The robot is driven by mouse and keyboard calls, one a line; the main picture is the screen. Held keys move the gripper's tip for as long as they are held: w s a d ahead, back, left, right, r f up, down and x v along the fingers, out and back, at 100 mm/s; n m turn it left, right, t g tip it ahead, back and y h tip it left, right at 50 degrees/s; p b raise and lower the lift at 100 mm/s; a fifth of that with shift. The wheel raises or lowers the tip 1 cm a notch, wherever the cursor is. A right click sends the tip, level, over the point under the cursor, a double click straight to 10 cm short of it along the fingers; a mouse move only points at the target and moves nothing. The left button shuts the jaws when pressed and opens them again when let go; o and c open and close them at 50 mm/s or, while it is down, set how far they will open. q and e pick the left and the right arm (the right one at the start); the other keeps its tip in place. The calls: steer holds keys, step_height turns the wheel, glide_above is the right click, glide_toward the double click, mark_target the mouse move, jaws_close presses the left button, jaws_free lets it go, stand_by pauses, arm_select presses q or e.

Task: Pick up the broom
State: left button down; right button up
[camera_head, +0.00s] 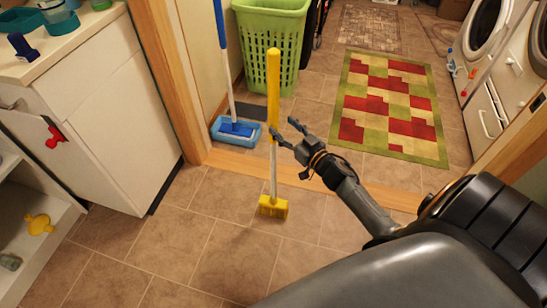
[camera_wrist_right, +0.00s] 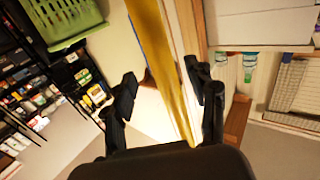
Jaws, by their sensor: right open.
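The broom (camera_head: 273,92) stands upright near the doorway, with a yellow upper handle, a pale lower shaft and a yellow head (camera_head: 273,206) on the tiled floor. My right gripper (camera_head: 283,132) is open at the lower end of the yellow handle part. In the right wrist view the yellow broom handle (camera_wrist_right: 155,50) runs between the two open fingers (camera_wrist_right: 165,88), with gaps visible beside it. I cannot tell whether either finger touches it. My left gripper is not in view.
A blue mop (camera_head: 222,30) stands in a blue tray (camera_head: 236,131) left of the broom. A green laundry basket (camera_head: 272,45) is behind it. A white cabinet (camera_head: 110,110) is at left, a checkered rug (camera_head: 390,105) at right. Tiled floor in front is clear.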

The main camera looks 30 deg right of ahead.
mark_target(277, 121)
steer(key=shift+w+a+b, duration=0.15)
steer(key=shift+w+b, duration=0.15)
steer(key=shift+w, duration=1.05)
steer(key=shift+w+a+b, duration=0.1)
steer(key=shift+w+b, duration=0.15)
steer(key=shift+w, duration=1.1)
jaws_close()
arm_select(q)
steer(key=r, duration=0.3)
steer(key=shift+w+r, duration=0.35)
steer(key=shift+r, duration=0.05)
arm_select(e)
steer(key=shift+r, duration=0.1)
